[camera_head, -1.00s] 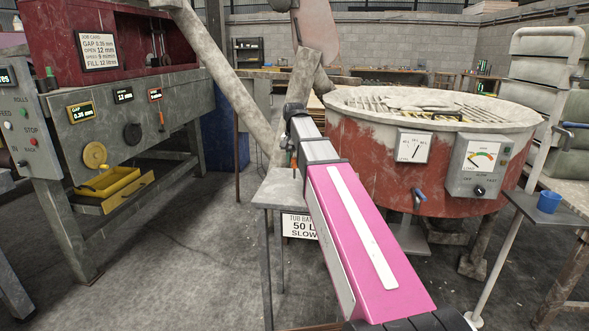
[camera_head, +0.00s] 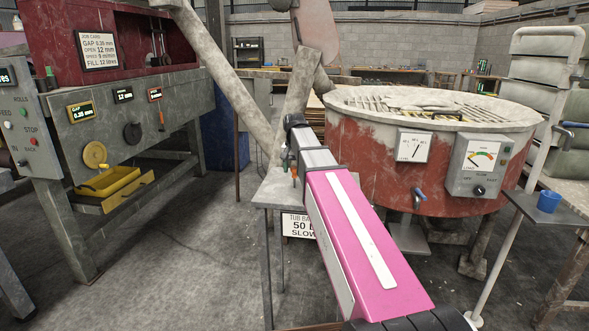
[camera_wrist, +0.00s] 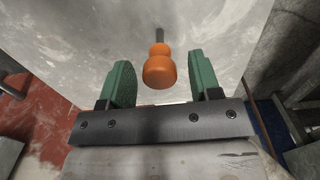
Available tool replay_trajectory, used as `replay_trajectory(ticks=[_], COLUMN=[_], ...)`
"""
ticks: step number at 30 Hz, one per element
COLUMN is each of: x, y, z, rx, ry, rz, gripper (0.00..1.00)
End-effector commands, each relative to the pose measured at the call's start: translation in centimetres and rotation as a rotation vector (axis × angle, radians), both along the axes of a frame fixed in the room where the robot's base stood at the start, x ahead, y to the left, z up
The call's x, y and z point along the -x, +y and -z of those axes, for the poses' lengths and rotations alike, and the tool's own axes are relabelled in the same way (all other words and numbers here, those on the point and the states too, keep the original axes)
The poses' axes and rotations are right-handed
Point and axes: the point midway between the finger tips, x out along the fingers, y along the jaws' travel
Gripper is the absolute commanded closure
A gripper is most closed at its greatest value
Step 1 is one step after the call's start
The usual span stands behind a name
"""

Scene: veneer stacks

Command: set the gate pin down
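The gate pin, with an orange handle (camera_wrist: 159,68) and a thin grey shank, lies between my gripper's (camera_wrist: 160,82) green fingers in the wrist view. There is a gap on both sides of the handle, so the fingers are open around it. In the head view the orange handle (camera_head: 294,173) shows small at my gripper (camera_head: 289,163), over the small grey table (camera_head: 283,192). The grey surface fills the wrist view behind the pin. I cannot tell for certain whether the pin touches the table top.
A red round tub (camera_head: 365,160) with gauges stands right of the table. A grey machine panel (camera_head: 125,115) with displays and a yellow tray (camera_head: 108,182) is on the left. A sloping pipe (camera_head: 235,85) rises behind the table. The floor between machine and table is clear.

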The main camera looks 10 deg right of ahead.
Motion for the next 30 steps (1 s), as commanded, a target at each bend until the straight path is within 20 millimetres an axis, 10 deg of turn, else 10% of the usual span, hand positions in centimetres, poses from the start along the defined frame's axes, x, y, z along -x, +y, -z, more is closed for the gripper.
replay_trajectory(ticks=[8,30], x=[-0.1,-0.1], y=[0.0,0.0], z=[-1.0,-11.9], rx=[0.0,0.0], ry=[0.0,-0.001], rz=[0.0,0.0], gripper=[0.43,0.43])
